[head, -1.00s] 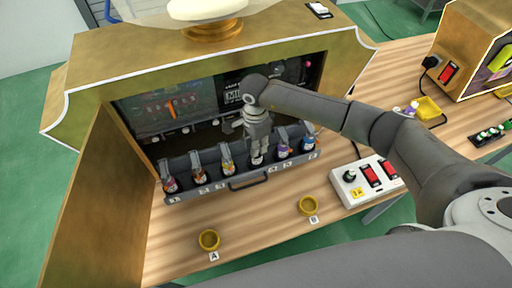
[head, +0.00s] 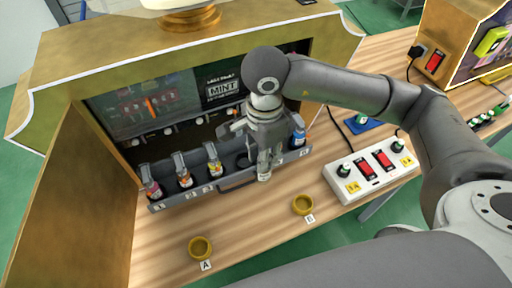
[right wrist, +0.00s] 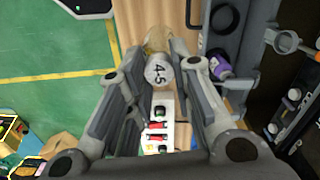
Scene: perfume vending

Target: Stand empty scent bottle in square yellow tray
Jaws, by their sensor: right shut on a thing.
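My right gripper (head: 264,160) is shut on a small clear scent bottle (head: 264,174) and holds it in front of the grey bottle rack (head: 236,186). In the right wrist view the bottle (right wrist: 158,72) sits between the two fingers, its round end marked "4-5" facing the camera. It looks clear of the rack, above the wooden table. No square yellow tray can be made out now; my right arm covers part of the table to the right. My left gripper is not in view.
Several filled bottles stand in the rack, such as an orange one (head: 183,178) and a purple one (right wrist: 220,68). Round yellow holders A (head: 200,248) and B (head: 303,205) lie in front. A white switch strip (head: 345,180) and blue tray (head: 362,124) lie to the right.

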